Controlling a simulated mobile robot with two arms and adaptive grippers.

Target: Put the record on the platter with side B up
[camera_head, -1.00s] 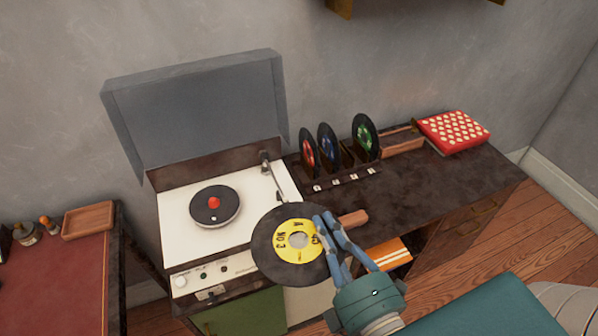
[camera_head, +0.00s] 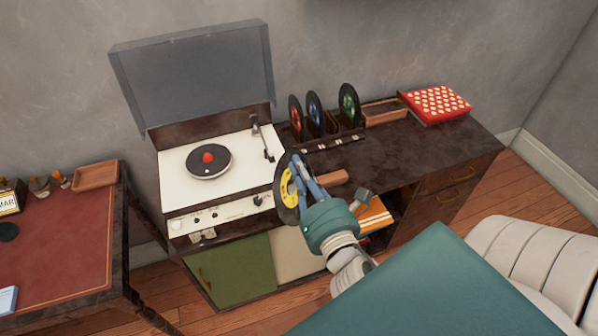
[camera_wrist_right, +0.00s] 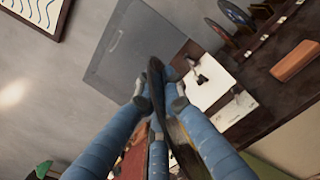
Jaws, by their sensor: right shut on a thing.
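My right gripper (camera_head: 304,183) is shut on the black record (camera_head: 283,199) with a yellow label. The record stands tilted nearly edge-on in front of the record player's right front corner, its yellow label facing left. In the right wrist view the record (camera_wrist_right: 156,88) is a thin edge between the blue fingers (camera_wrist_right: 158,100). The lettering on the label cannot be read now. The small dark platter (camera_head: 209,161) with a red piece at its centre lies on the white deck, with nothing on it. My left gripper is not in view.
The player's grey lid (camera_head: 193,75) stands open behind the deck. The tonearm (camera_head: 262,140) is at the deck's right. A rack (camera_head: 330,143) of several records and a red dotted box (camera_head: 437,104) stand on the dark cabinet. A red-topped desk (camera_head: 60,245) is at left.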

